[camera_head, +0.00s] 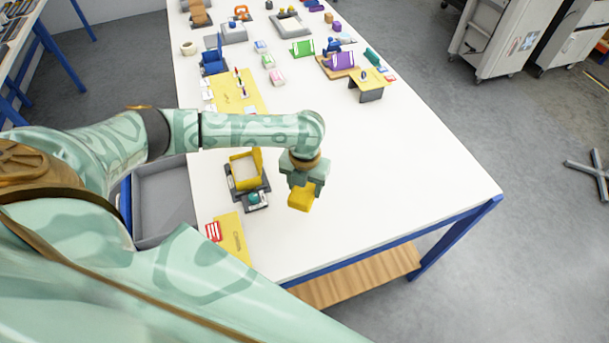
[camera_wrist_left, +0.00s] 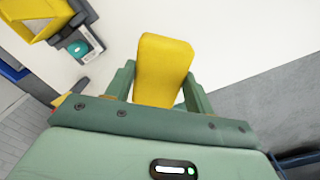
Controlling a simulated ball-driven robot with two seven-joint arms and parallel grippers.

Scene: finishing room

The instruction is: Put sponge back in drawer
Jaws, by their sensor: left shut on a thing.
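A yellow sponge (camera_head: 301,198) is held in my left gripper (camera_head: 303,184), above the white table near its front end. In the left wrist view the sponge (camera_wrist_left: 163,70) stands out between the two fingers of my left gripper (camera_wrist_left: 160,92), which is shut on it. A grey open drawer (camera_head: 164,205) sticks out past the table's left edge, to the left of the gripper. The part of its inside that shows looks empty; my arm and body hide some of it. My right gripper is not in view.
On the white table (camera_head: 400,160), a yellow holder on a dark base (camera_head: 245,171) stands between gripper and drawer. A yellow mat (camera_head: 233,240) lies near the front left. Several small items and a yellow stand (camera_head: 372,80) are farther back. The right part of the table is clear.

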